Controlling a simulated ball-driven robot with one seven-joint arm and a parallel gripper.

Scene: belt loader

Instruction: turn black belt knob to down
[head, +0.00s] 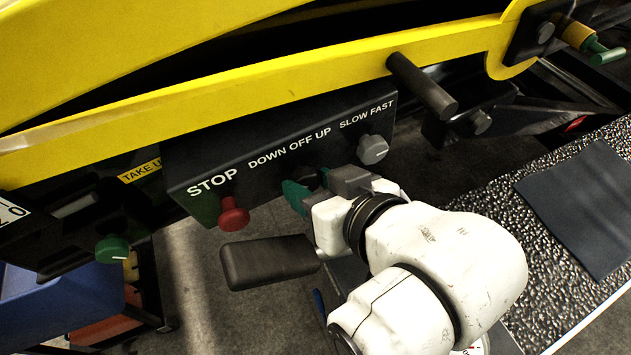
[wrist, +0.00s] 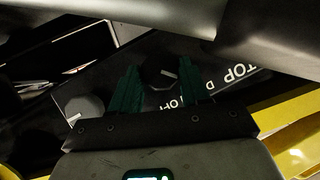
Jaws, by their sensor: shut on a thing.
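The black belt knob (head: 310,178) is on the dark control box (head: 260,135), below the words DOWN OFF UP. It is partly hidden by my gripper in the head view. I cannot tell surely which word the mark points at. My gripper (head: 303,190) is shut on the knob, and its fingers show on both sides in the wrist view (wrist: 157,80).
A red stop button (head: 233,213) is left of my gripper, and a grey SLOW FAST knob (head: 373,150) is to its right. A black handle (head: 268,262) juts out below the box. A yellow rail (head: 250,90) and a black peg (head: 422,85) are above.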

